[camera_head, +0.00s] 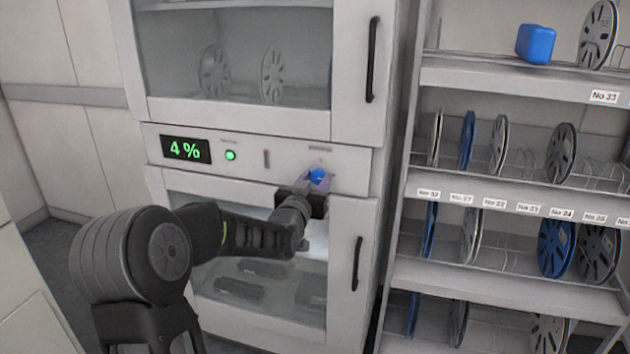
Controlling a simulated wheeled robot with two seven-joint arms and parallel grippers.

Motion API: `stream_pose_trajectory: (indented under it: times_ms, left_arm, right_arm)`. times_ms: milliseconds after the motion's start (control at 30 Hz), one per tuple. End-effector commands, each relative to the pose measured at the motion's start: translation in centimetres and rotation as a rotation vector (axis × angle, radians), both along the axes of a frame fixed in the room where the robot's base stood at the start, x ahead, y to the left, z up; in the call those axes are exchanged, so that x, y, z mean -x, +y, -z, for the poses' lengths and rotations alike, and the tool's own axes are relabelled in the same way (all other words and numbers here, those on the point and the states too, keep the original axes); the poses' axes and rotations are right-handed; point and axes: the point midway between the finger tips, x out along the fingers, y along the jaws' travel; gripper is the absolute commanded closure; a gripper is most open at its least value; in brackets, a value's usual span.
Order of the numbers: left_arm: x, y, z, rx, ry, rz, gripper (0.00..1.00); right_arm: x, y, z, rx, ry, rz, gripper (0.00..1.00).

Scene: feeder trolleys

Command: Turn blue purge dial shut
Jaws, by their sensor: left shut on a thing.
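The blue purge dial (318,175) is on the right part of the white cabinet's control panel, between the upper and lower doors. My left gripper (315,182) is at the panel, shut on the dial, with its fingers around the dial's sides. The gripper hides part of the dial, and I cannot tell the dial's exact angle. My right gripper does not show.
The panel also has a green "4 %" display (186,150) and a green lit button (230,155). Black door handles (372,59) stand out above and below the panel (357,263). A rack (505,80) of reels stands close on the right.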

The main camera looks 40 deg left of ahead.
Motion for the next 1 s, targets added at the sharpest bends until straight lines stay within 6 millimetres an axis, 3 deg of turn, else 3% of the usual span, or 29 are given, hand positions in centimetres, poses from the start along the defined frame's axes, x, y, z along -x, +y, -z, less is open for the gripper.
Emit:
stream_pose_trajectory:
  times_ms: [467,1000]
  left_arm:
    - [0.0,0.1,0.4,0.099,-0.037,-0.001,1.00]
    - [0.1,0.2,0.8,0.523,-0.187,0.001,1.00]
  right_arm:
    - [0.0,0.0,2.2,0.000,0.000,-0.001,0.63]
    - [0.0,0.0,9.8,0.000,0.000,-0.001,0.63]
